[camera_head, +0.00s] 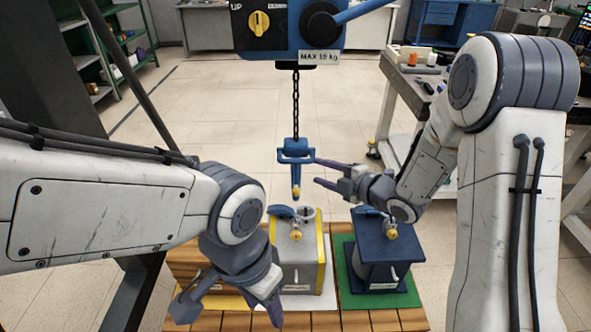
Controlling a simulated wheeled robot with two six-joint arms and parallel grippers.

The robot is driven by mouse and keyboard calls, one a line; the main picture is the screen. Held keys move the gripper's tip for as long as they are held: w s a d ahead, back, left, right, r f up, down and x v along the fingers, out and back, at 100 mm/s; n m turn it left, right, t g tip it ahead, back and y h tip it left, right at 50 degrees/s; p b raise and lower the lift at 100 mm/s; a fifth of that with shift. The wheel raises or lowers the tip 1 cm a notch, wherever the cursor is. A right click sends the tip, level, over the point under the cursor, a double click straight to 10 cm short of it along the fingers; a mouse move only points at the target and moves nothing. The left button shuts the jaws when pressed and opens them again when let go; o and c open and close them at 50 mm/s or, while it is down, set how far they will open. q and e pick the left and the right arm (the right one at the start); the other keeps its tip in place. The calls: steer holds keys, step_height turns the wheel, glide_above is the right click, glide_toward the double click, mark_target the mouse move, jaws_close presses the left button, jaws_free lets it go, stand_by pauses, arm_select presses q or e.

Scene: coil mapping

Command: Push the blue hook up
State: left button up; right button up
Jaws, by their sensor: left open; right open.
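The blue hook (296,152) hangs on a black chain (296,95) below a blue hoist box marked UP and DOWN (290,28). The hoist has a yellow knob (259,24) and a blue lever (355,13) at its right. My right gripper (316,171) is open, its fingers pointing left, just right of the hook; I cannot tell if a finger touches it. My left gripper (226,313) is open and low at the front left, pointing down, away from the hook.
Below the hook stand a grey and yellow block (304,275) and a dark blue block (376,262) on a green mat (348,285), on a wooden pallet (390,320). A grey workbench (398,100) stands at the right. A green shelf (100,55) is at the far left.

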mark_target(300, 163)
steer(key=shift+n+y, duration=0.8)
steer(key=shift+y, duration=0.1)
steer(key=x, duration=0.9)
steer(key=shift+w+p, duration=0.4)
steer(key=shift+w, duration=0.05)
steer(key=shift+c, duration=0.2)
jaws_close()
